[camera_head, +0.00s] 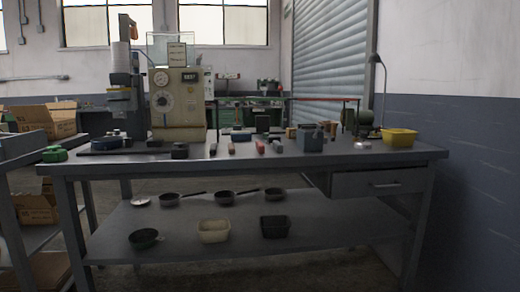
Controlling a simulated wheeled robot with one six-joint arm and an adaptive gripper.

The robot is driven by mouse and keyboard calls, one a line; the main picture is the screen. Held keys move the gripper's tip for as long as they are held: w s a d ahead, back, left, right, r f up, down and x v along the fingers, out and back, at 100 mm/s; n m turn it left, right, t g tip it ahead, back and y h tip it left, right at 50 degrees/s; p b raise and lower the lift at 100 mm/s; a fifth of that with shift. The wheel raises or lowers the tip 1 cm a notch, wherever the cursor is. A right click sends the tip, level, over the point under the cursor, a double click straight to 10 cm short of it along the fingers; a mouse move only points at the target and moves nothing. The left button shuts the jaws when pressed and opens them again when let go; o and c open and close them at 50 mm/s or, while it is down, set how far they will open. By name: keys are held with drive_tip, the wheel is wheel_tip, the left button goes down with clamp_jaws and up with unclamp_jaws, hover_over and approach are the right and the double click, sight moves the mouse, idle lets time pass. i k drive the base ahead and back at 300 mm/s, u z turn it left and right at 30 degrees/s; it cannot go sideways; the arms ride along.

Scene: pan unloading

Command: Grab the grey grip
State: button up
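Several short handle-like pieces lie in a row near the front edge of the workbench (330,160). A grey one (277,146) lies at the right of the row, beside a red one (260,146). Another piece (213,149) at the left of the row also looks dark grey, and a brownish one (231,148) lies beside it. They are too small to tell which is the grey grip. My gripper is not in view.
A blue-grey box (310,138) and a yellow bin (398,138) stand right of the row. A beige machine (178,105) and a press-like device (122,95) stand at left. Pans (225,198) and bins (213,231) sit on the lower shelf (330,222).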

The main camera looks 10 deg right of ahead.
sight(278, 146)
drive_tip(key=k, duration=1.25)
drive_tip(key=u, duration=0.8)
drive_tip(key=i, duration=0.8)
drive_tip(key=u, duration=0.7)
drive_tip(key=i, duration=0.85)
drive_tip(key=z, duration=0.8)
drive_tip(key=i, duration=0.8)
drive_tip(key=z, duration=0.8)
